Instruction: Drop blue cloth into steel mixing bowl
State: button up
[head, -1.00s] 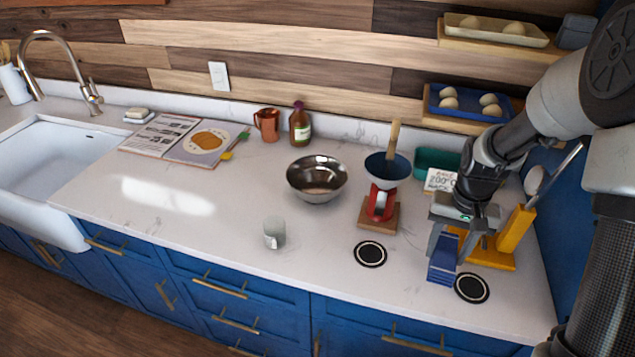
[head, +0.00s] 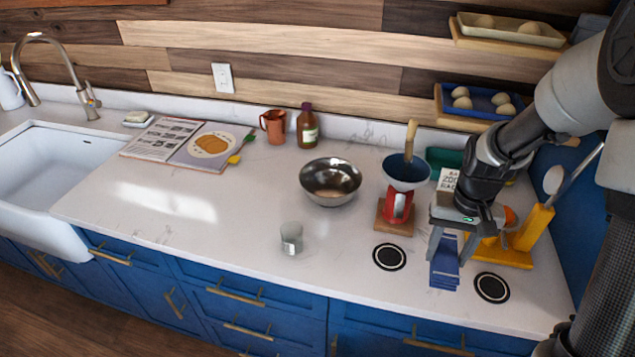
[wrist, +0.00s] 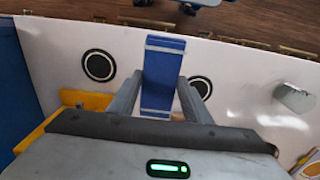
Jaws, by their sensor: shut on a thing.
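The blue cloth (head: 444,265) is a folded blue strip with pale bands, at the right of the counter. My gripper (head: 447,246) is above the counter's right part, with its fingers on either side of the cloth. In the wrist view the cloth (wrist: 161,75) sits between the two fingers (wrist: 157,105), which are shut on it. The head view does not make clear how far the cloth is from the counter. The steel mixing bowl (head: 330,182) stands upright on the counter, left of my gripper and farther back. Its visible inside looks empty.
A red stand with a blue bowl and brush (head: 398,205) is between the steel bowl and my gripper. A clear glass (head: 291,239) stands in front of the bowl. Two black round discs (head: 389,257) flank the cloth. A yellow holder (head: 520,245) is to the right.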

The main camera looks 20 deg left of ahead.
aim_at(332, 188)
jog(key=j, duration=1.5)
